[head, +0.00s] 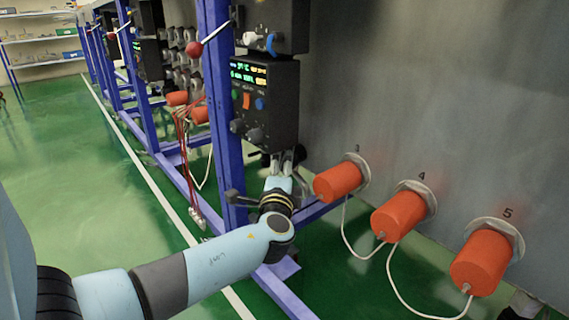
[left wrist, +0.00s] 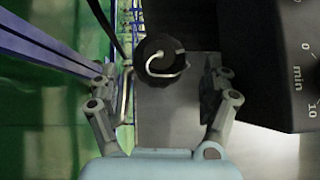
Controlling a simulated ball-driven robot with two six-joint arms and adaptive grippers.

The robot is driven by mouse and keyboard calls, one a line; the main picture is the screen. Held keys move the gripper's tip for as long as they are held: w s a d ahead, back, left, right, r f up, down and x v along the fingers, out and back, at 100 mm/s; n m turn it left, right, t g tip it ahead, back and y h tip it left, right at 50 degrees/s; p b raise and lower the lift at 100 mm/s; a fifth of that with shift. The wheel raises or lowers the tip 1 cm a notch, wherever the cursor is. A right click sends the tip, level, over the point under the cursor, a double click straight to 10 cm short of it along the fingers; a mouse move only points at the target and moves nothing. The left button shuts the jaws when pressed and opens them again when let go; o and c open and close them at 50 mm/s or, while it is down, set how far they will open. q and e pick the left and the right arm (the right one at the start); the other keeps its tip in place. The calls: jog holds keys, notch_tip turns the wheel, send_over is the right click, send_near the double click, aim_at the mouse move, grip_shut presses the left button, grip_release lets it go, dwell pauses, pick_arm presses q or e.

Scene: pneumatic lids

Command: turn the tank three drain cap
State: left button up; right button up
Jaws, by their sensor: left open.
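An orange cylindrical cap (head: 338,181) on a round metal flange projects from the grey tank wall, under a small mark that looks like 3. A white cord hangs from it. My left gripper (head: 288,157) is open, just left of this cap and below the black control box. In the left wrist view, a dark round part (left wrist: 153,60) with a pale curved tube or handle shows beyond and between the open fingers (left wrist: 158,80). I cannot tell whether this is the drain cap. No contact with it is visible. My right gripper is not in view.
Orange caps marked 4 (head: 399,214) and 5 (head: 481,262) follow to the right, with white cords looping below. The black control box (head: 264,103) is close above my left gripper. A blue frame post (head: 219,110) stands left. Green floor (head: 70,170) is open at left.

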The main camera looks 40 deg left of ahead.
pick_arm(q)
jog(key=shift+x, duration=1.95)
jog(key=shift+f, duration=0.1)
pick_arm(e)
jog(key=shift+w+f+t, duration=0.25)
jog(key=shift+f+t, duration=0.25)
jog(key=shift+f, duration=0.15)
